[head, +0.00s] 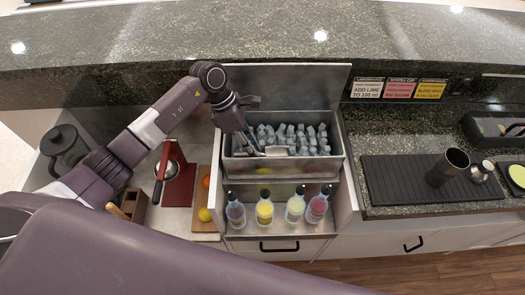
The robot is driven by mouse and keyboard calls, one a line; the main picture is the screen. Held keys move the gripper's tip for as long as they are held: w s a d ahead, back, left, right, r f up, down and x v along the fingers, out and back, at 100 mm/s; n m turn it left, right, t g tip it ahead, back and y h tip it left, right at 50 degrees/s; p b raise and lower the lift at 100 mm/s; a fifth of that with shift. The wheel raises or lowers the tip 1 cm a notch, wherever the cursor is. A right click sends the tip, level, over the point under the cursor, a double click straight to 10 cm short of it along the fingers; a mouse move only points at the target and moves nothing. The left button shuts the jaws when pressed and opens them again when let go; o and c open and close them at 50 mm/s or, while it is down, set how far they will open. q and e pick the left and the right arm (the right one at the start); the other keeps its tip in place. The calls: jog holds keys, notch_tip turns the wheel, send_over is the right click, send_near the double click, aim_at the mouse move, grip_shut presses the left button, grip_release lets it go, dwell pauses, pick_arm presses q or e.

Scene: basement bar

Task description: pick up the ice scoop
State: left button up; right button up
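The ice scoop (276,151) looks like a small grey metal shape lying on the ice cubes (300,138) in the steel ice bin (285,165), towards its left side. My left gripper (250,143) reaches down into the left part of the bin, right beside the scoop's left end. The fingers and the scoop's handle overlap at this spot. I cannot tell whether the fingers are closed on it. My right gripper is not in view.
Several bottles (264,208) stand in a steel rack in front of the bin. A raised lid (290,82) stands behind it. Left are a red stand (180,185) and a cutting board (205,213). Right, a black mat (400,185) holds a dark shaker (447,167).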

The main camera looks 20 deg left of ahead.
pick_arm(q)
jog(key=shift+d+f, duration=0.1)
jog(key=shift+f, duration=0.25)
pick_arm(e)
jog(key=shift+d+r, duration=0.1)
pick_arm(q)
jog(key=shift+c, duration=0.4)
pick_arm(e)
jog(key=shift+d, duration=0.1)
pick_arm(q)
grip_shut()
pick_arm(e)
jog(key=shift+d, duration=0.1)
pick_arm(q)
jog(key=shift+r, duration=0.1)
notch_tip(320, 180, up, 20)
jog(key=b, duration=0.5)
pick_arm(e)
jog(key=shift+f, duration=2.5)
